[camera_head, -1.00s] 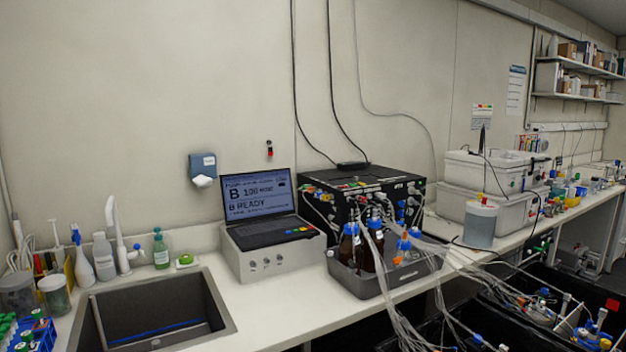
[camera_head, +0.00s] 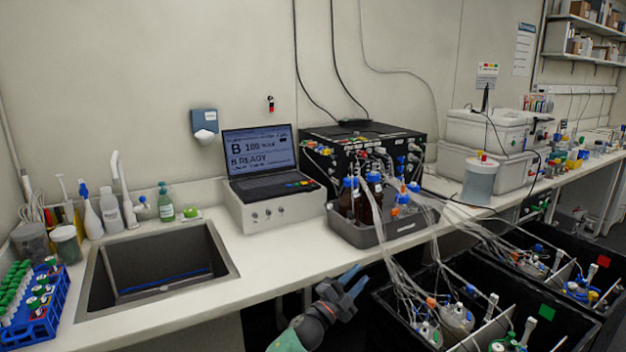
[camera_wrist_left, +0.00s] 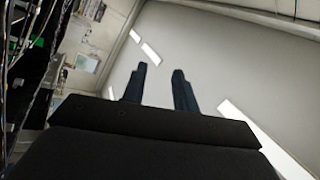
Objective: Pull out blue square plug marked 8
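The black control box (camera_head: 365,145) stands at the back of the bench, with several coloured plugs and tubes on its front face. I cannot make out a blue square plug marked 8 at this size. My left gripper (camera_head: 352,281) is low in front of the bench edge, its two blue fingers apart with nothing between them. In the left wrist view its fingers (camera_wrist_left: 160,88) also stand apart and empty, with the ceiling behind them. The gripper is well below and in front of the box. My right gripper is not in view.
A grey tray (camera_head: 385,236) with brown bottles stands before the box. A laptop unit (camera_head: 275,207) is to its left, then a sink (camera_head: 230,262) and a blue tube rack (camera_head: 38,325). Black bins (camera_head: 395,312) with vessels and many loose tubes lie at lower right.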

